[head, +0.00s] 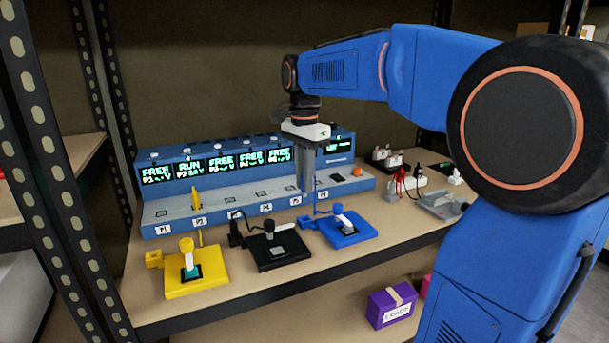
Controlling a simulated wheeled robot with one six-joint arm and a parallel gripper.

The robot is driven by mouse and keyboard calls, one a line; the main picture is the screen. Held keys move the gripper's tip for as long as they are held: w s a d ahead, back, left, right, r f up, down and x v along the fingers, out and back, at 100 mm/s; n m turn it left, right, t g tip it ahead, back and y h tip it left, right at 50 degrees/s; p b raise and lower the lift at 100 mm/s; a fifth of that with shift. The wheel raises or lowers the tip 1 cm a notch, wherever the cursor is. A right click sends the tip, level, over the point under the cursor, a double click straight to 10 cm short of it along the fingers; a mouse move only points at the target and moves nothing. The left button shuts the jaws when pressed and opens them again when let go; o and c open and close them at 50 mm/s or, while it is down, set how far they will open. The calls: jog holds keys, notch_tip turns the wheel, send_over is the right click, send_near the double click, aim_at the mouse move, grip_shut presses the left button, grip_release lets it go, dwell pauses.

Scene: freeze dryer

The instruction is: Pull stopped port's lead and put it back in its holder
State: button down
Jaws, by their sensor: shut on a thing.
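The blue freeze dryer unit (160,224) stands along the back of the bench, with a row of labelled ports and screens above them. The second screen reads RUN; the other legible ones read FREE. A yellow lead's plug (196,199) stands upright in the P2 port. My gripper (309,192) points down at the right-hand ports, shut on the blue lead (314,209), whose plug is mostly hidden between the fingers. The blue holder (346,230) lies just below and right. My arm hides the screen behind it.
A yellow holder (197,280) and a black holder (276,250) sit at the front, with a black plug (235,236) at the black one's left side. Grey clamp-like tools (438,204) lie to the right. A purple box (391,304) is on the lower shelf.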

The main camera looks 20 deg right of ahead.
jog(key=shift+f, duration=0.15)
jog(key=shift+f, duration=2.9)
jog(key=shift+f, duration=1.15)
dwell(0.7)
jog(key=c, duration=1.6)
grip_release()
jog(key=shift+c, duration=0.2)
notch_tip(320, 180, up, 17)
jog(key=shift+r, duration=0.2)
